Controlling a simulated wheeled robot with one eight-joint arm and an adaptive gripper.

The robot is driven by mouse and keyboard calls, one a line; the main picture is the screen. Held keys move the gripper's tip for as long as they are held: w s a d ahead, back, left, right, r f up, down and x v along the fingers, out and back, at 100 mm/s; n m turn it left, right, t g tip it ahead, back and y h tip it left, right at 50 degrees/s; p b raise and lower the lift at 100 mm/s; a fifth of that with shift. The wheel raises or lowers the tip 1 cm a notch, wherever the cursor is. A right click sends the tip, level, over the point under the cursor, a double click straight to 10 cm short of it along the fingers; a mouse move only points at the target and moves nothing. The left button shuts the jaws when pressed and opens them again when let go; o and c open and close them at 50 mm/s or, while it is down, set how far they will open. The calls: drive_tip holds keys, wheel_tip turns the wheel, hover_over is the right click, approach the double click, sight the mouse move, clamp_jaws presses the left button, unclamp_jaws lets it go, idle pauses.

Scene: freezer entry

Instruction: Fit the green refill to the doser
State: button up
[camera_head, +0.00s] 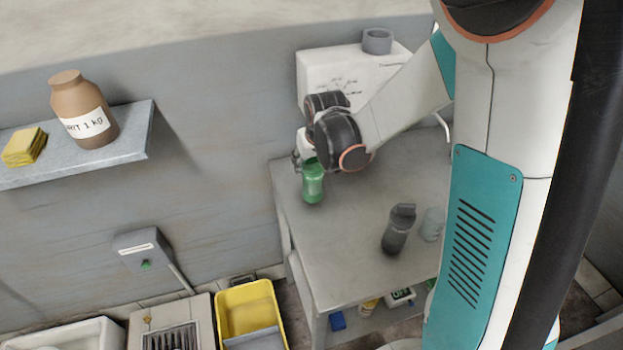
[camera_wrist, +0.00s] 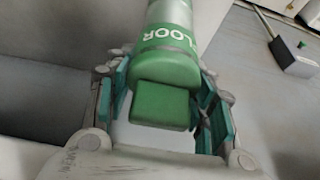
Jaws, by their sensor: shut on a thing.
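The green refill (camera_head: 313,185) is a bottle below my gripper (camera_head: 308,160), over the back left part of the grey table (camera_head: 345,235). I cannot tell whether its base touches the table. In the wrist view, my gripper (camera_wrist: 160,110) is shut on the refill's green end (camera_wrist: 165,75), and the lettering "LOOR" shows on its band. A white box (camera_head: 315,70) with a grey ring (camera_head: 377,40) on top stands at the table's back. A grey wall unit (camera_head: 143,248) with a green spot and a tube is at left. I cannot tell which is the doser.
A dark grey bottle (camera_head: 397,232) and a pale container (camera_head: 432,224) stand on the table's right side. A brown jar (camera_head: 82,110) and yellow cloths (camera_head: 24,147) sit on a wall shelf (camera_head: 125,138).

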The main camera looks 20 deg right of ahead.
drive_tip(key=shift+r+p, duration=1.6)
drive_tip(key=shift+r, duration=0.85)
drive_tip(key=shift+f, duration=0.1)
